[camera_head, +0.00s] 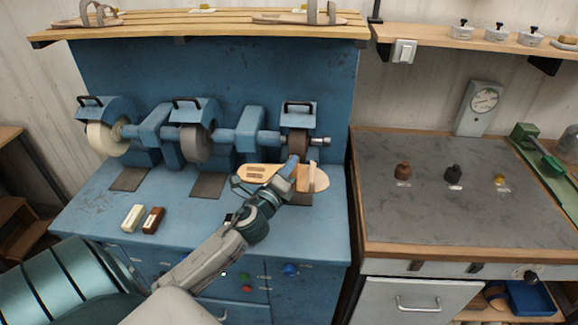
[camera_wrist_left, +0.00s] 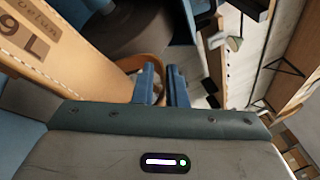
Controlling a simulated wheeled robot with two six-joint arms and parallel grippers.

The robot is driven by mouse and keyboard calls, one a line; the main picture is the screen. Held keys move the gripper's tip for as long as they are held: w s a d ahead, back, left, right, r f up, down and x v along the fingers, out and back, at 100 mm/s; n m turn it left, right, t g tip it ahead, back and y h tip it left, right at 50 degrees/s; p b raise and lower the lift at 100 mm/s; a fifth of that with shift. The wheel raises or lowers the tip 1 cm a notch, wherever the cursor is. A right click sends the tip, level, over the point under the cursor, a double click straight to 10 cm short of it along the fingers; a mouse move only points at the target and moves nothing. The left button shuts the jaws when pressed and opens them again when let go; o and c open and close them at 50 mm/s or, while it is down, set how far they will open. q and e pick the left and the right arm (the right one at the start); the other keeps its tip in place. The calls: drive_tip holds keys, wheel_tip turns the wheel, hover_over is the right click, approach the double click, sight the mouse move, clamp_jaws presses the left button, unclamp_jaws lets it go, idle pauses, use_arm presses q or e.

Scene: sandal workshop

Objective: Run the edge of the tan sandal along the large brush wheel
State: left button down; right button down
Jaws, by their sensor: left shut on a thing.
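The tan sandal (camera_head: 258,174) is held level above the bench in front of the right-hand wheel. My left gripper (camera_head: 292,172) is shut on it, partly hiding its middle. In the left wrist view the sandal (camera_wrist_left: 75,62) shows printed marks, and the gripper fingers (camera_wrist_left: 163,85) are close together at its edge. Three wheels stand on the blue machine: a brown one (camera_head: 298,143) at right, a grey one (camera_head: 195,144) in the middle and a cream one (camera_head: 106,139) at left. I cannot tell whether the sandal touches the brown wheel. My right gripper is not in view.
A white bar (camera_head: 132,217) and a brown bar (camera_head: 153,220) lie on the left of the blue bench (camera_head: 85,205). A shelf (camera_head: 215,28) with sandals hangs above the wheels.

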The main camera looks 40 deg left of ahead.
use_arm(q)
drive_tip(key=shift+s+a, duration=0.1)
drive_tip(key=shift+a, duration=0.05)
drive_tip(key=shift+s+a+b, duration=0.35)
drive_tip(key=shift+a+b, duration=0.2)
drive_tip(key=shift+a, duration=0.05)
drive_tip(key=shift+s+a, duration=0.1)
drive_tip(key=shift+a, duration=0.05)
idle(0.5)
drive_tip(key=shift+s+a, duration=0.1)
drive_tip(key=shift+s+a+r+b, duration=0.1)
drive_tip(key=shift+s+a+b, duration=0.15)
drive_tip(key=shift+a+b, duration=0.25)
drive_tip(key=shift+w, duration=0.1)
idle(0.5)
drive_tip(key=shift+a, duration=0.1)
idle(0.7)
drive_tip(key=shift+s+a, duration=0.2)
drive_tip(key=shift+s+a+b, duration=0.25)
drive_tip(key=shift+a+b, duration=0.15)
drive_tip(key=shift+b, duration=0.15)
